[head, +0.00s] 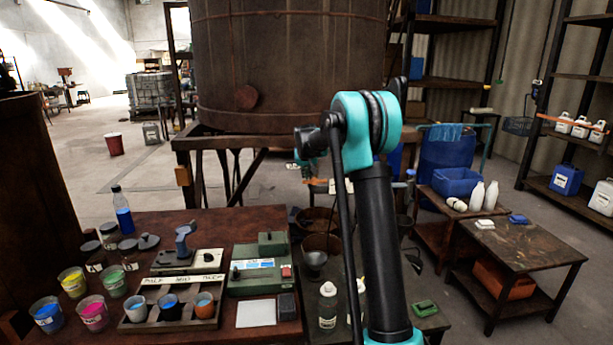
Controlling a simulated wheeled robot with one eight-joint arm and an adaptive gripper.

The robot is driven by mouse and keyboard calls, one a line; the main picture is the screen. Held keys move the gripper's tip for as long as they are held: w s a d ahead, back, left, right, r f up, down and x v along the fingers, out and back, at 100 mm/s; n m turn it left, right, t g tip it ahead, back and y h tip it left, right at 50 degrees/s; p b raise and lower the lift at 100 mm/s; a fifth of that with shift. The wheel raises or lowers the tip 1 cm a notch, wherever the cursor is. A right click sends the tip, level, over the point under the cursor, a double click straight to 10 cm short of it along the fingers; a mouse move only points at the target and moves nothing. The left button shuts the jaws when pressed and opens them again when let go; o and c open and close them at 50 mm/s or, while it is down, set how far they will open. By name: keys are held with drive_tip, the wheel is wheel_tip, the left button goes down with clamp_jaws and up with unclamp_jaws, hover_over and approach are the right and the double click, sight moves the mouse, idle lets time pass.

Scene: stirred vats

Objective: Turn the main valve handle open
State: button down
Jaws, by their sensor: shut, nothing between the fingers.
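A large wooden vat (290,65) stands on a heavy timber frame (200,143) beyond the table. A round reddish-brown disc (246,97) sits low on its front; I cannot tell whether this is a valve part. I cannot pick out the main valve handle for sure. My arm rises at centre right, with a black link and a teal elbow, and hides part of the vat's right side and the area under it.
A brown table (190,225) at front left holds paint cups, a blue bottle (122,210) and a green device (260,275). A low table (525,248) and blue bin (457,182) stand right. Shelves (565,100) line the far right. Floor is open at back left.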

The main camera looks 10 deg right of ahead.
sight(302, 183)
drive_tip(key=shift+a+f+h, duration=0.15)
drive_tip(key=shift+a+h, duration=0.1)
drive_tip(key=shift+h, duration=0.15)
drive_tip(key=f+n+h, duration=0.1)
drive_tip(key=h, duration=0.1)
drive_tip(key=a+f+n+h, duration=0.1)
drive_tip(key=h, duration=0.1)
drive_tip(key=f+h, duration=0.1)
drive_tip(key=h, duration=0.1)
drive_tip(key=shift+a+f+n+t, duration=0.2)
drive_tip(key=shift+n+t, duration=0.2)
drive_tip(key=shift+d+f+n+t+h, duration=0.2)
drive_tip(key=shift+f+n+h, duration=0.3)
drive_tip(key=shift+h, duration=0.4)
drive_tip(key=shift+d+f+n+t+h, duration=0.2)
drive_tip(key=shift+d+f+n+h, duration=0.1)
drive_tip(key=shift+f+h, duration=0.5)
drive_tip(key=shift+d+f+n+t+h, duration=0.2)
drive_tip(key=shift+f+n+h, duration=0.25)
drive_tip(key=shift+h, duration=0.55)
drive_tip(key=shift+f, duration=0.15)
